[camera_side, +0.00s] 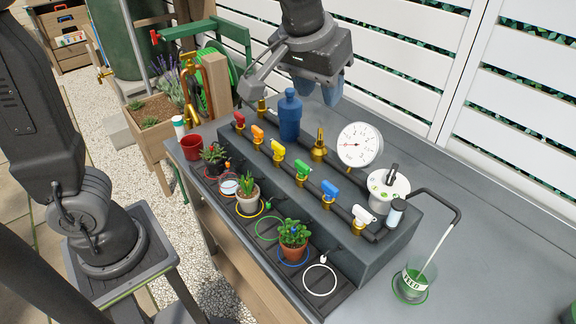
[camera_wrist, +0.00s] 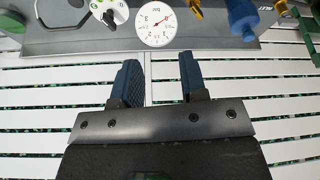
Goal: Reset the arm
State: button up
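My gripper (camera_side: 320,88) hangs above the back of the grey bench (camera_side: 480,215), near the white fence. In the wrist view my gripper (camera_wrist: 155,80) shows its two blue finger pads standing well apart with nothing between them. It is open and empty. A blue bottle (camera_side: 289,115) stands just below and left of it in the side view, and it also shows at the top of the wrist view (camera_wrist: 242,18). The gripper appears apart from the bottle.
A dark manifold block (camera_side: 370,245) carries several coloured valves and a round gauge (camera_side: 359,146). Potted plants (camera_side: 293,238) stand on coloured rings along its front. A red pot (camera_side: 191,147) is at the left, and a glass beaker (camera_side: 412,284) at the right.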

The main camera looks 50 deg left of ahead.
jog(key=s+a+f+m, duration=0.1)
jog(key=s+a+f, duration=0.2)
jog(key=s+a, duration=0.2)
jog(key=s+a+f+m+t, duration=0.1)
jog(key=s+a+f, duration=0.2)
jog(key=s+a, duration=0.3)
jog(key=s, duration=0.5)
jog(key=shift+f+h, duration=0.3)
jog(key=shift+o, duration=0.2)
jog(key=shift+d, duration=0.1)
dwell(0.4)
